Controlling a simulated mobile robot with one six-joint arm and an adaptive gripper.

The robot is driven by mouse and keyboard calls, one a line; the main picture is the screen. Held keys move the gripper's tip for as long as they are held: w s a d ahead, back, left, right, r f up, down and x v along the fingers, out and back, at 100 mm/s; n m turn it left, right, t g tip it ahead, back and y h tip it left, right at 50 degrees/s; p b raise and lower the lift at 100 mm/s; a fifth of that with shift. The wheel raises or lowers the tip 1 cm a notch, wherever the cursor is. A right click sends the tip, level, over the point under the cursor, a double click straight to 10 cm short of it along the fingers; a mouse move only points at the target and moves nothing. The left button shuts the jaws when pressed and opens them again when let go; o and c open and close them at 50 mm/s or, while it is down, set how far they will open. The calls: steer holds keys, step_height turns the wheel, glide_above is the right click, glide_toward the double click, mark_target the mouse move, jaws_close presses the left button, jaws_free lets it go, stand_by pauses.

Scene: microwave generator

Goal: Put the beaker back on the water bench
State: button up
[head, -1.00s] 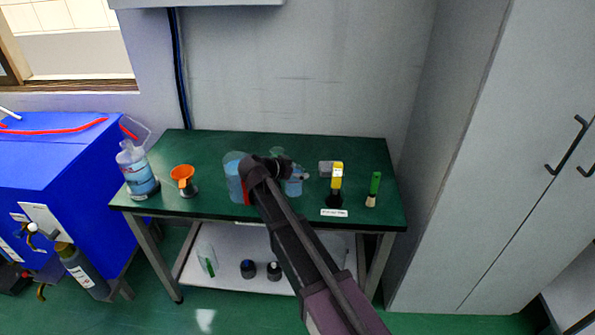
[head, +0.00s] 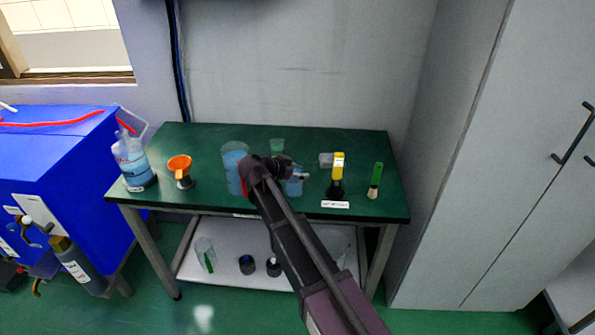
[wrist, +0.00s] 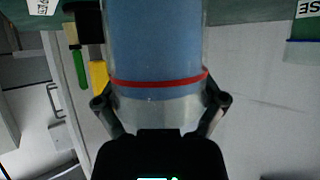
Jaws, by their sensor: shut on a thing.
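The beaker with blue liquid and a red band fills the middle of the wrist view (wrist: 155,45). My gripper (wrist: 160,103) is shut on it, one finger on each side. The wrist picture appears upside down. In the head view my gripper (head: 283,168) is over the water bench, and the blue beaker (head: 294,188) shows partly behind it. The bench has a dark green top (head: 215,207). The beaker's base is hidden, so I cannot tell whether it touches the bench.
A larger blue-filled beaker (head: 235,165) stands left of my gripper. A small cup (head: 277,146) is behind it. An orange funnel (head: 179,164) and wash bottle (head: 133,165) stand left; a yellow-topped bottle (head: 337,175) and green-handled item (head: 375,180) stand right.

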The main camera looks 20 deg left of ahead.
steer(key=o, duration=1)
steer(key=shift+o, duration=0.2)
steer(key=shift+s+a+r+p, duration=0.25)
steer(key=shift+s+r+p, duration=0.15)
steer(key=p+v, duration=0.5)
steer(key=v, duration=0.5)
steer(key=shift+s+a, duration=0.25)
steer(key=shift+r, duration=0.15)
